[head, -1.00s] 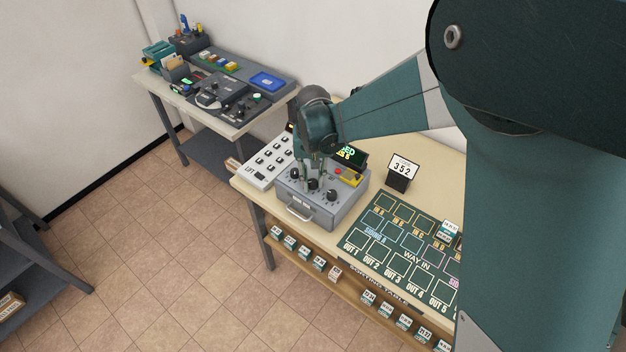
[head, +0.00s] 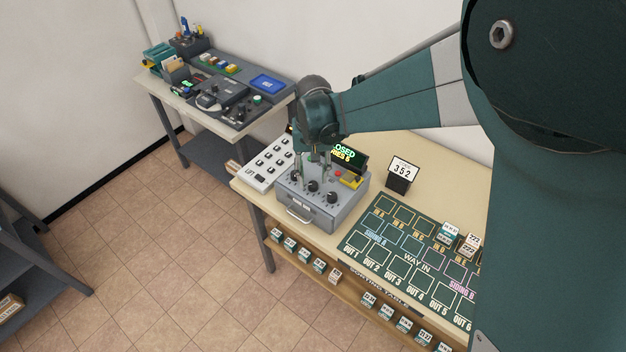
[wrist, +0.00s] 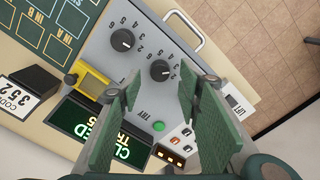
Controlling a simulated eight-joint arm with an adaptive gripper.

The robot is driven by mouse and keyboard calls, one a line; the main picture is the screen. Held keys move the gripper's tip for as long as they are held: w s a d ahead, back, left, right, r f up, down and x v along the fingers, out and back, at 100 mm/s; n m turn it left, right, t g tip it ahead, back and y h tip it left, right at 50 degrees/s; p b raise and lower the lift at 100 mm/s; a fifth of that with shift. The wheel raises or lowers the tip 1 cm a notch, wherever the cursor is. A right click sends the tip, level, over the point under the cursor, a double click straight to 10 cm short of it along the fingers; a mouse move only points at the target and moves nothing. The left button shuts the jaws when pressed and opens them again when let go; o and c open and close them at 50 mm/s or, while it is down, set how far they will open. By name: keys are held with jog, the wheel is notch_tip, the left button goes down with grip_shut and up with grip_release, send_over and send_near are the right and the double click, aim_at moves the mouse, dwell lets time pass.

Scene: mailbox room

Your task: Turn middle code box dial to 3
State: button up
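The grey code box (head: 326,208) stands on the near left of the table, with a row of black dials on top. The middle dial (head: 313,186) shows below my gripper (head: 312,172). In the wrist view the middle dial (wrist: 160,70) appears just beyond and between the open fingertips of my gripper (wrist: 160,88), with nothing held. Another dial (wrist: 122,39) is clear to its left; the third is hidden behind a finger. I cannot read the middle dial's setting. The screen (head: 347,156) is partly hidden and seems to read closed, tries 5.
A code card reading 352 (head: 402,170) stands right of the box. A white button panel (head: 268,165) marked LIFT is on the left. The green sorting mat (head: 405,240) lies to the right. A yellow part (wrist: 92,83) and a green TRY button (wrist: 158,126) sit near the dials.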

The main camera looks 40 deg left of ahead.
aim_at(315, 184)
notch_tip(315, 184, up, 9)
jog(key=shift+f, duration=0.15)
dwell(0.6)
jog(key=w+d+r+m+t+y+b, duration=0.1)
jog(key=w+d+r, duration=0.15)
jog(key=d, duration=0.85)
jog(key=w+d+r+m+t+b, duration=0.15)
jog(key=d+r, duration=0.25)
jog(key=d, duration=0.8)
jog(key=w+d+r+m+t+y, duration=0.1)
jog(key=w+d+r, duration=0.15)
jog(key=d, duration=0.85)
jog(key=s+d+f+m+t+b, duration=0.1)
jog(key=s+d, duration=0.3)
jog(key=d, duration=0.5)
jog(key=s+d+f+m+t+h+b, duration=0.1)
jog(key=s+d, duration=0.4)
jog(key=d, duration=0.5)
jog(key=s+d+f+m+t+h, duration=0.1)
jog(key=s+d, duration=0.3)
jog(key=d, duration=0.6)
jog(key=shift+s+f+m+t+b, duration=0.25)
jog(key=shift+m+t+b, duration=0.15)
jog(key=shift+m, duration=0.35)
